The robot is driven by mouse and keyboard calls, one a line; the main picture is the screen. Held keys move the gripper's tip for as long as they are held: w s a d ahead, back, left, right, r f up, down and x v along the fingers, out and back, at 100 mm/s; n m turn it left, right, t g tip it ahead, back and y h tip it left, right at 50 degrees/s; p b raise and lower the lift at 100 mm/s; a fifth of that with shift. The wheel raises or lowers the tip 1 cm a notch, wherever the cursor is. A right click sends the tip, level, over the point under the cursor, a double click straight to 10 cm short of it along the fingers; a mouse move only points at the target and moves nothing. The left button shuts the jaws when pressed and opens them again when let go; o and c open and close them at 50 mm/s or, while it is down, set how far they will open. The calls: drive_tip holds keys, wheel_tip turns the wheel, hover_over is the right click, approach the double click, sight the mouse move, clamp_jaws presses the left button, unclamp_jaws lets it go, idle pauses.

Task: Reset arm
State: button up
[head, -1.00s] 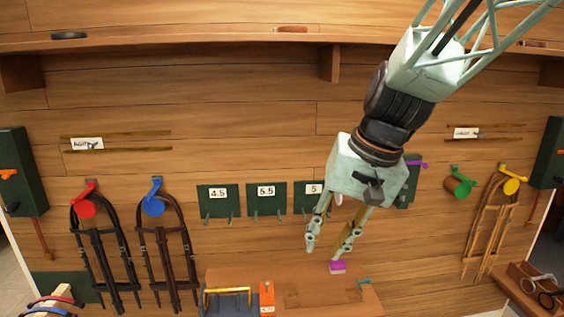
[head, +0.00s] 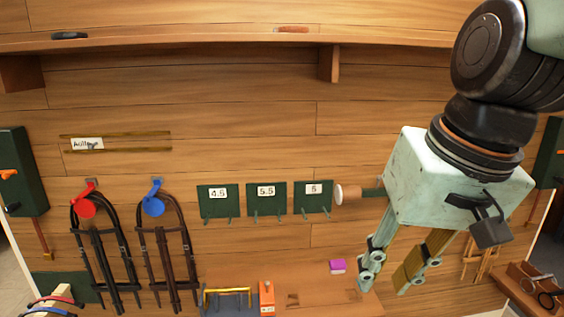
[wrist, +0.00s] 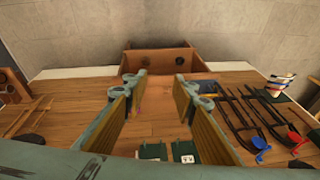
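My gripper (head: 388,280) hangs in front of the wooden wall at the right in the head view, its fingers pointing down. The two fingers stand apart with nothing between them. My arm comes down from the top right of the head view and hides part of the wall's right side.
Green plates marked 4.5 (head: 218,202), 5.5 (head: 266,200) and 5 (head: 313,197) hang on the wall. Bridles hang from a red holder (head: 86,206) and a blue holder (head: 153,204). A purple block (head: 337,266) and an orange box (head: 267,297) are at the bottom middle.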

drive_tip(key=s+d+h, duration=0.1)
drive_tip(key=s+d, duration=0.3)
drive_tip(key=s, duration=0.7)
drive_tip(key=shift+s+d+n+t, duration=0.25)
drive_tip(key=shift+d+n+t, duration=0.05)
drive_tip(key=shift+d, duration=0.1)
